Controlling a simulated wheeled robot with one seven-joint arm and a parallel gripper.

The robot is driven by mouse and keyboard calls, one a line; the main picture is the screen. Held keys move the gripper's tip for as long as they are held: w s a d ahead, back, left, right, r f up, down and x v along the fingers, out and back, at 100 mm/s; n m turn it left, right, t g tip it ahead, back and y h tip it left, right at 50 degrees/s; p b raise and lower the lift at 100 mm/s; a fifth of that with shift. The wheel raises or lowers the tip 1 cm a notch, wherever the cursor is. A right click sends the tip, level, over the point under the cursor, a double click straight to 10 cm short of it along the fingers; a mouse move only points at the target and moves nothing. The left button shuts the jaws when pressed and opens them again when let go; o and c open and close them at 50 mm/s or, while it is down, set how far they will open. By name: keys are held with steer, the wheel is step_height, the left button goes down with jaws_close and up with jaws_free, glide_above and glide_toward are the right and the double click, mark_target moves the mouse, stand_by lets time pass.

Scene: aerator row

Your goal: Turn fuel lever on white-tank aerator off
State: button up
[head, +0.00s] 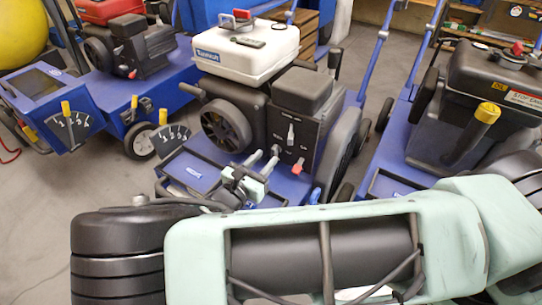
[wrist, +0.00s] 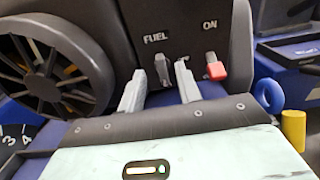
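The white-tank aerator (head: 245,50) stands in the middle of the head view, with a black engine panel facing me. In the wrist view, a grey fuel lever (wrist: 162,70) sits below the word FUEL on that panel. My gripper (head: 266,160) is in front of the lower panel. In the wrist view my gripper (wrist: 160,76) is open, with one grey finger on each side of the fuel lever and gaps visible. I cannot tell how deep the lever sits between them. In the head view the fingers make the fuel lever hard to pick out.
A red switch (wrist: 216,67) under ON is close to the right finger. A grey lever (head: 290,135) is higher on the panel. A recoil wheel (wrist: 48,75) is at left. Other aerators stand left, with a red tank (head: 108,10), and right, with a black tank (head: 495,75).

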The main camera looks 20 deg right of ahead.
mark_target(272, 151)
steer(key=shift+b+x, duration=0.45)
steer(key=shift+x, duration=1.7)
steer(key=shift+c, duration=0.3)
jaws_close()
